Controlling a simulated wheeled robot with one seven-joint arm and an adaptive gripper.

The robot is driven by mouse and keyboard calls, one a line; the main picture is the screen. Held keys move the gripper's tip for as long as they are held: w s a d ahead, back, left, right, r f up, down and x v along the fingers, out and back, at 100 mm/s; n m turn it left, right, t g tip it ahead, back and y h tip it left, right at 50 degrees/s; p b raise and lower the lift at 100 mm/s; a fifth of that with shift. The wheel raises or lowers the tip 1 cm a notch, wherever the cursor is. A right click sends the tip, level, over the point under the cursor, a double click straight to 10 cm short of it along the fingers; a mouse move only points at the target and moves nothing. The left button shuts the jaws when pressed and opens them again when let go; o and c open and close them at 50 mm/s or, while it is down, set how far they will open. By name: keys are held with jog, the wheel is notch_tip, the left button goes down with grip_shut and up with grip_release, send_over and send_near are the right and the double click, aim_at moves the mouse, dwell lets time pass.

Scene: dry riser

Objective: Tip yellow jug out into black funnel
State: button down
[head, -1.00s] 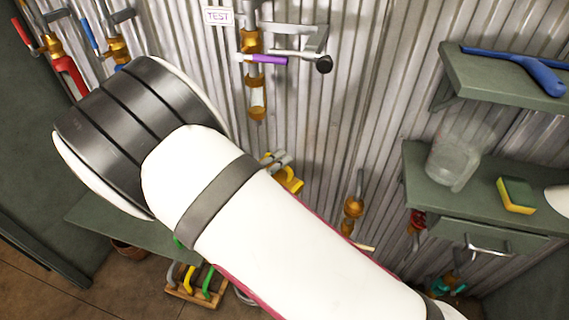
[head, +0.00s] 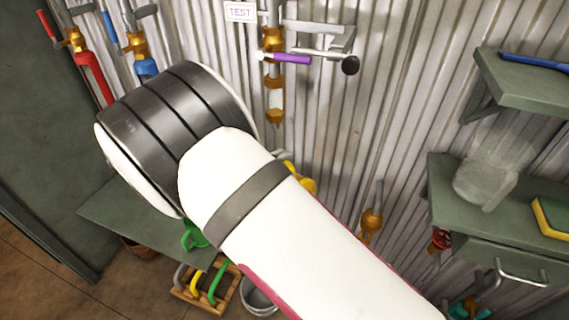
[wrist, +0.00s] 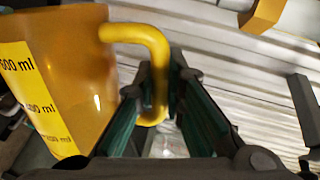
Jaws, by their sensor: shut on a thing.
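The yellow jug (wrist: 60,70) is large at the left of the wrist view, a see-through amber body with a yellow scale label marked in ml. It looks tilted in that view. My gripper (wrist: 165,88) is shut on the jug's curved yellow handle (wrist: 148,40), with the dark green-sided fingers around it. In the head view my arm hides the gripper and most of what it holds. A yellow piece (head: 305,184) shows just past the arm; I cannot tell if it is the jug. I cannot make out a black funnel in either view.
A corrugated wall (head: 400,80) carries brass valves, one with a purple lever (head: 288,58) under a TEST sign (head: 240,12). Green shelves at right hold a clear jug (head: 485,180) and a sponge (head: 552,215). A green bench (head: 120,210) is at lower left, with a wooden rack (head: 205,290) below.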

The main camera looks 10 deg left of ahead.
jog(key=shift+w+a+r+n+b, duration=0.1)
jog(key=shift+w+a+n+b, duration=0.35)
jog(key=shift+a, duration=0.2)
jog(key=shift+w+a+r+n+b, duration=0.1)
jog(key=shift+w+a+n+b, duration=0.2)
jog(key=shift+a+n, duration=0.25)
jog(key=shift+h, duration=0.3)
jog(key=shift+a, duration=0.1)
dwell(1.6)
